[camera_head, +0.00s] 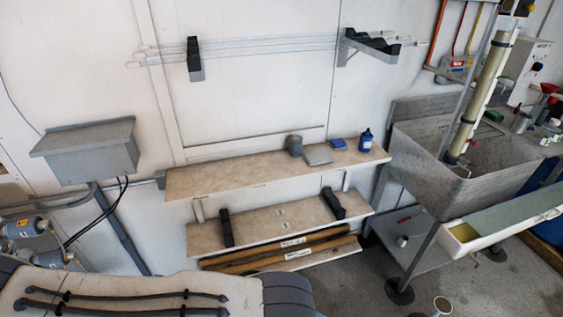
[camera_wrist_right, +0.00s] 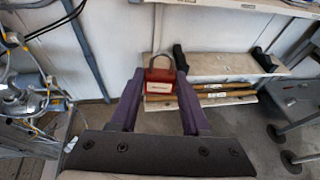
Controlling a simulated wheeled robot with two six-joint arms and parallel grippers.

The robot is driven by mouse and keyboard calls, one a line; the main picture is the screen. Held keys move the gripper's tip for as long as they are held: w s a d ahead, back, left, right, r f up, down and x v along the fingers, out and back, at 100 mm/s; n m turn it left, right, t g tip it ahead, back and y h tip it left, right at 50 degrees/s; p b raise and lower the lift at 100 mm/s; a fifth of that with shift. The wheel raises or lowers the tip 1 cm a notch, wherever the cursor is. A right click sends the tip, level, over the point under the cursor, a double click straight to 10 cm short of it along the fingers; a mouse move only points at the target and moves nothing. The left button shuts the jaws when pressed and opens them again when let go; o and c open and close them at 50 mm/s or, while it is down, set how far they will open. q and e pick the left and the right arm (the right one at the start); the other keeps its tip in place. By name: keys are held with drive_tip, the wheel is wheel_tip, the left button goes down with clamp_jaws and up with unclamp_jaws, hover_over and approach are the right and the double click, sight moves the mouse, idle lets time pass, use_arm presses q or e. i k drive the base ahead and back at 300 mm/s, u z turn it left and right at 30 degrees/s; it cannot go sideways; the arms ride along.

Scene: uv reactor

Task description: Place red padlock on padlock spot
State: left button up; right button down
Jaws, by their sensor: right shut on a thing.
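A red padlock (camera_wrist_right: 159,88) with a grey shackle and a pale label is in the right wrist view. My right gripper (camera_wrist_right: 159,80) is shut on it, with one purple finger on each side of its body. The shackle points up, and the padlock hangs clear in front of the shelves. Neither the padlock nor either gripper shows in the head view. I cannot make out a padlock spot in either view.
An upper shelf (camera_head: 225,177) holds a grey cup (camera_head: 294,146), a blue box (camera_head: 338,143) and a blue bottle (camera_head: 366,140). A lower shelf (camera_head: 262,222) has black brackets. A grey wall box (camera_head: 92,151) is left, a sink (camera_head: 455,178) right. Open floor (camera_head: 345,285) lies between.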

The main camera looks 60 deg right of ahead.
sight(300, 167)
drive_tip(key=z, duration=1.45)
